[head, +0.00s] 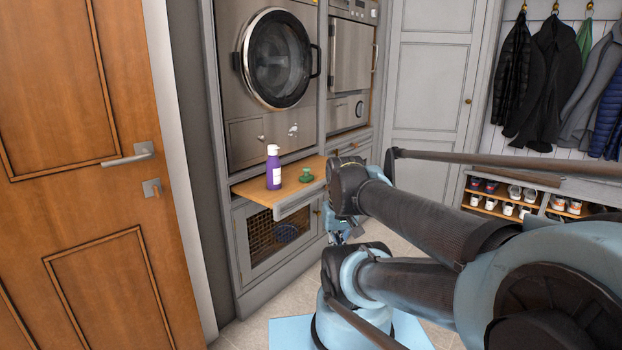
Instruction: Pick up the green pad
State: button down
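The green pad (306,175) is small and roundish, with a raised part on top. It lies on the wooden pull-out shelf (250,188) below the washing machine, to the right of a purple bottle. My arm reaches in from the right of the head view. My gripper (337,238) shows only in part, low behind my arm links, to the right of and below the shelf. It is apart from the pad. Its fingers are too small and too covered to tell whether they are open or shut.
A purple bottle with a white top (273,167) stands upright on the shelf, close to the pad. The washing machine (276,60) rises behind. A mesh-fronted cabinet (270,240) is below. A wooden door (80,130) is at left; a shoe bench (510,200) is at right.

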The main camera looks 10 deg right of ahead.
aim_at(306, 178)
jog(key=k, duration=1.3)
jog(key=z, duration=0.35)
jog(key=i, duration=1.7)
jog(key=u, duration=0.55)
